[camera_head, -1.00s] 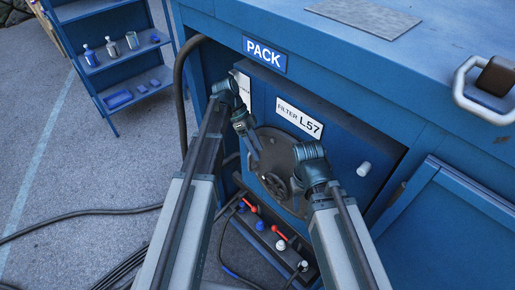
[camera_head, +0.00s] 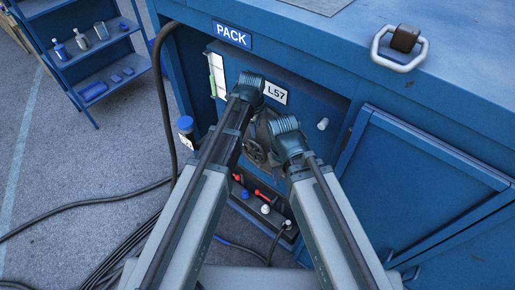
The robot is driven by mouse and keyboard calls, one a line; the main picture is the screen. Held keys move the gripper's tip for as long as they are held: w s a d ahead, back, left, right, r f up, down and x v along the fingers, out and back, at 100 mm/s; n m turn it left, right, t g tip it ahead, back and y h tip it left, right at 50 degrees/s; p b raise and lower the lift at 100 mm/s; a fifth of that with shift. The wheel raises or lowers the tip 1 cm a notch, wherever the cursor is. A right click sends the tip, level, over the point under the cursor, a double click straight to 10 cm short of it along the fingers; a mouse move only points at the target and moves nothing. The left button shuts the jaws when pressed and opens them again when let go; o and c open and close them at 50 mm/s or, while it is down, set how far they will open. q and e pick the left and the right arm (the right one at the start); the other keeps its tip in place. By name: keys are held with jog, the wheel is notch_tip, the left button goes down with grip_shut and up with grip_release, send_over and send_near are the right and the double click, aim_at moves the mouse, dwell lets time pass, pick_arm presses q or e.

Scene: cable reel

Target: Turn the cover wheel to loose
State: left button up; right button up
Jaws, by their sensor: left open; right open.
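The dark cover wheel (camera_head: 254,151) sits low on the round grey cover in the blue cabinet front, partly hidden between my two arms. Much of the cover is behind my wrists. My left gripper (camera_head: 262,122) is open, just above the wheel, mostly hidden by its own wrist and dark against the cover. My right gripper (camera_head: 284,145) is at the right side of the wheel, its fingers hidden behind its wrist. I cannot see either gripper touching the wheel.
A ledge with red levers and knobs (camera_head: 264,209) lies below the cover. A white knob (camera_head: 323,124) sits to the right. A black hose (camera_head: 161,100) hangs at the left. A blue shelf (camera_head: 97,68) stands back left.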

aim_at(257, 145)
pick_arm(q)
jog(key=f+b, duration=0.4)
jog(key=w+f+b, duration=0.1)
jog(key=f+b, duration=0.4)
jog(key=w+f+b, duration=0.1)
jog(key=f+b, duration=0.3)
jog(key=f, duration=0.1)
jog(key=shift+w+d+b, duration=0.25)
jog(key=shift+b, duration=0.1)
jog(key=shift+r, duration=0.1)
grip_shut()
